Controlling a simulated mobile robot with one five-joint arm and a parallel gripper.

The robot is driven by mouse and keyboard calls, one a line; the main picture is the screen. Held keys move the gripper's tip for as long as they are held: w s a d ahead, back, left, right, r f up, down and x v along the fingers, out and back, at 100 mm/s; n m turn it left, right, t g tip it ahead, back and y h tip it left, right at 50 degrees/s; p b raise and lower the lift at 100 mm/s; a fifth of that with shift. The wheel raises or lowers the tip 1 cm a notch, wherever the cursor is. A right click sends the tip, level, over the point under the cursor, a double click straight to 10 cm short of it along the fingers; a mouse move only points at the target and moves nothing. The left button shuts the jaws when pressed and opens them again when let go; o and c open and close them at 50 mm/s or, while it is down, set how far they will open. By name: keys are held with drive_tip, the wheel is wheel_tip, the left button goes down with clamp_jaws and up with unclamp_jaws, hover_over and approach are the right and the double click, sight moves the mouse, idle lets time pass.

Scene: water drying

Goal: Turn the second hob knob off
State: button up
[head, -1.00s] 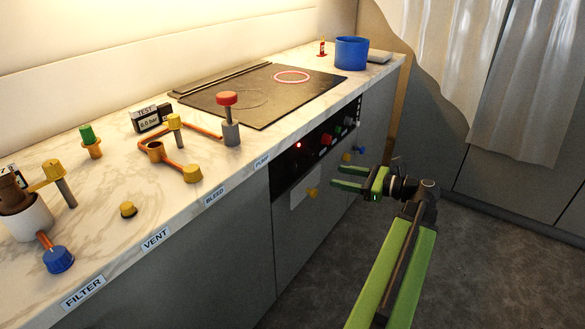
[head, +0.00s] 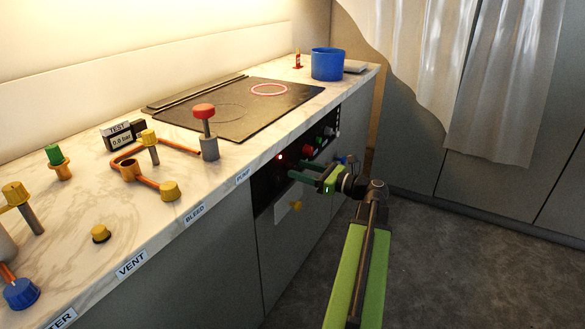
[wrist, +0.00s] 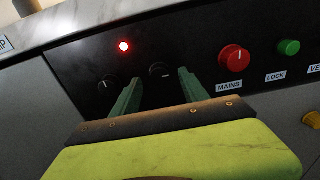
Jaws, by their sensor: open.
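The black hob panel (wrist: 75,65) fills the top of the wrist view. Two dark knobs show on it, below and beside a lit red lamp (wrist: 124,46). The left knob (wrist: 107,83) lies outside my fingers. The second hob knob (wrist: 160,70) lies between my two green fingertips in that view and bears a pale, nearly level mark. My gripper (wrist: 160,76) is open and empty; it also shows in the head view (head: 299,170), in front of the panel, hiding part of it. I cannot tell how far the fingertips are from the panel.
Right of the knobs are a red MAINS knob (wrist: 233,58) and a green LOCK knob (wrist: 288,47). The counter (head: 225,172) above carries a hob plate (head: 245,120), a blue pot (head: 327,64) and copper pipework (head: 128,170). The floor (head: 450,245) at right is clear.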

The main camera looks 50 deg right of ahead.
sight(294, 167)
drive_tip(key=shift+x, duration=1.7)
clamp_jaws()
